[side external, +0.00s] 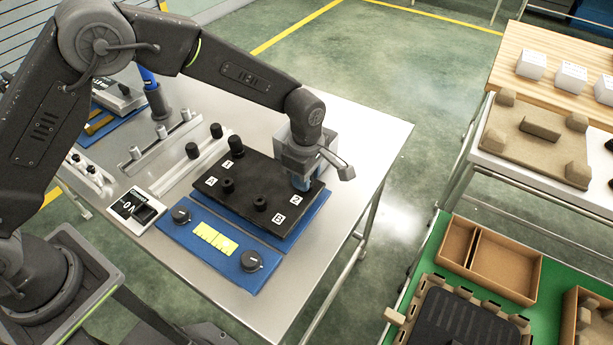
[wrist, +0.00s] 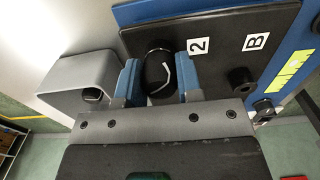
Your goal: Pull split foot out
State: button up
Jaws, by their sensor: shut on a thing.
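A black board (side external: 264,214) with white number and letter labels lies on a blue base on the metal table. My gripper (side external: 303,183) is over its far right corner, next to the label 2. In the wrist view, its blue fingers (wrist: 160,76) are shut on a black rounded peg (wrist: 157,62) with a pale curved mark, which I take to be the split foot. The peg appears to stand at the board's edge; its lower end is hidden, so I cannot tell how deep it sits. In the side view my gripper hides it.
Other black posts (side external: 260,204) stand on the board. A blue panel (side external: 213,238) with two black knobs and a yellow label is in front. A white switch box (side external: 137,207) stands to the left. The metal table (side external: 365,135) is bare on the right. Cardboard trays (side external: 490,262) sit further right.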

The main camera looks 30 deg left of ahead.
grip_shut()
jog(key=shift+r, duration=1.2)
dwell(0.6)
jog(key=shift+r, duration=1.3)
jog(key=shift+r, duration=1.55)
